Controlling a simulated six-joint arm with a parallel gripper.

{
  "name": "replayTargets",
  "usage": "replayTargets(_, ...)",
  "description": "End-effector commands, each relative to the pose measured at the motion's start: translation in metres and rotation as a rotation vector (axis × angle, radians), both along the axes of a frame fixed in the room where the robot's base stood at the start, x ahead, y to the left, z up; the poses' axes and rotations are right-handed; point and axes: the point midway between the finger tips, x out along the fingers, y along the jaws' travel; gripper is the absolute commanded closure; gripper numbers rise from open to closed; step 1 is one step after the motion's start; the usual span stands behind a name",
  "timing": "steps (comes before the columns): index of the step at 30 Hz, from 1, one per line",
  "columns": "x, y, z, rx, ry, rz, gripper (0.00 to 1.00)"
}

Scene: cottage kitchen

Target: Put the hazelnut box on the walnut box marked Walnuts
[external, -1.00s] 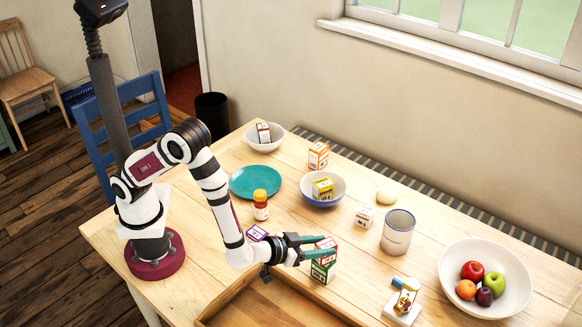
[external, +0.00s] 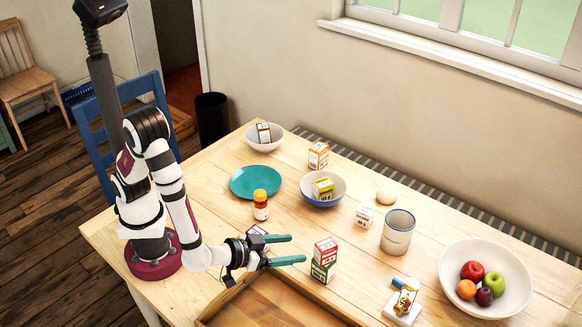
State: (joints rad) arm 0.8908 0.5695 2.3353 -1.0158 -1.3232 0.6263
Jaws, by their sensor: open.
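A small box with red markings (external: 325,248) sits on top of a box with green markings (external: 322,271) on the table, near the tray's far edge. The two look upright and stacked. The print is too small to read, so I cannot tell by name which is the hazelnut box and which the walnut box. My gripper (external: 297,249) is open and empty, just left of the stack, its green fingers pointing toward it with a gap between.
A wooden tray (external: 222,309) lies in front. A purple-marked box (external: 257,231) is partly hidden behind my gripper. A bottle (external: 261,205), teal plate (external: 255,182), blue-rimmed bowl (external: 335,198), white box (external: 364,216), mug (external: 397,233) and fruit bowl (external: 503,258) stand around.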

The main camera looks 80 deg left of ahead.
Motion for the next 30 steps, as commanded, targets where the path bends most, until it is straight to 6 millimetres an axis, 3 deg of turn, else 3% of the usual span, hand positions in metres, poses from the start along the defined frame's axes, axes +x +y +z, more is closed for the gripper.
replayTargets(5,-0.018,-0.008,0.008,0.0,0.001,-0.002,0.26)
replayTargets(10,-0.012,-0.013,0.009,-0.041,0.034,-0.045,0.26)
replayTargets(14,0.006,-0.039,0.024,-0.21,0.202,-0.306,0.26)
replayTargets(17,-0.018,-0.04,0.045,-0.265,0.395,-0.566,0.26)
replayTargets(20,-0.073,-0.002,0.056,-0.191,0.63,-0.744,0.26)
replayTargets(25,-0.18,0.11,0.061,0.047,1.048,-0.761,0.26)
replayTargets(27,-0.211,0.144,0.066,0.115,1.17,-0.716,0.26)
replayTargets(30,-0.236,0.17,0.072,0.165,1.267,-0.674,0.26)
